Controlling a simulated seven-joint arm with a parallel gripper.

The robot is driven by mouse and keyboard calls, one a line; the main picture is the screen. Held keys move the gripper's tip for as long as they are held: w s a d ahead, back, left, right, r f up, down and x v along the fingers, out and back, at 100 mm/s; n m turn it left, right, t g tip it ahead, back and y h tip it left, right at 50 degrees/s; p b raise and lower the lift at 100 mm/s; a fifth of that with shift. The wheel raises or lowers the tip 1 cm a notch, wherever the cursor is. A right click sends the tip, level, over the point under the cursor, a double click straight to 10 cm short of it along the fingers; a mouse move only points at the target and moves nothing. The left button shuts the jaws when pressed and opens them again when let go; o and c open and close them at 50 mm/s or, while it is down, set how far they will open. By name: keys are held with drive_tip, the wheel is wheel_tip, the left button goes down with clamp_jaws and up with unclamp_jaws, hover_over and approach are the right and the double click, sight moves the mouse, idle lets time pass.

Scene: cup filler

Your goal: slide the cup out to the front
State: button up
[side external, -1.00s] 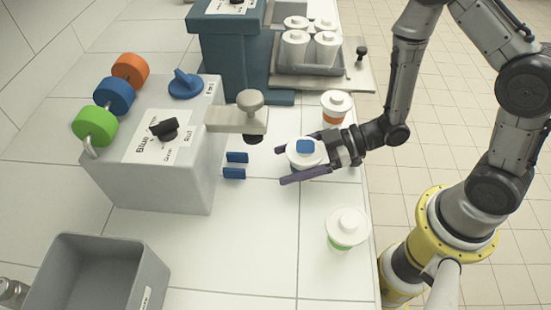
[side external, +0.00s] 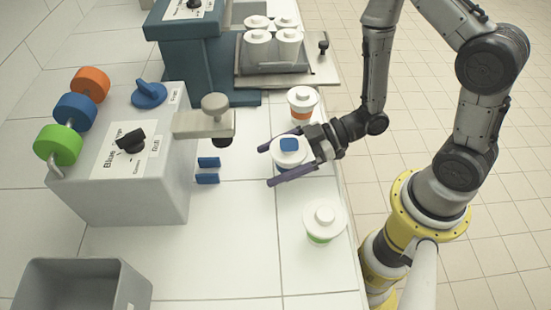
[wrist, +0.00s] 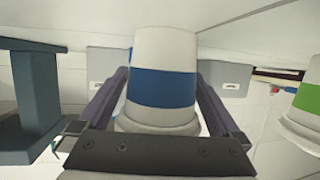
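The white cup with a blue band (wrist: 160,88) and a blue square on its lid (side external: 289,145) is between the two dark fingers of my gripper (side external: 281,163). In the wrist view, the fingers (wrist: 162,100) press against both sides of the cup at its band. The cup is in front of the grey filler (side external: 130,165), clear of its nozzle (side external: 222,140) and the two small blue stops (side external: 208,170). It looks upright in the side view. I cannot tell if its base touches the counter.
An orange-banded cup (side external: 302,101) stands just behind my gripper, and a green-banded cup (side external: 324,218) stands nearer the camera. A tray (side external: 238,75) of white cups is at the back. A grey bin (side external: 85,265) is at lower left. Counter between stops and cup is clear.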

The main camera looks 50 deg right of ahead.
drive_tip(key=shift+v, duration=6.9)
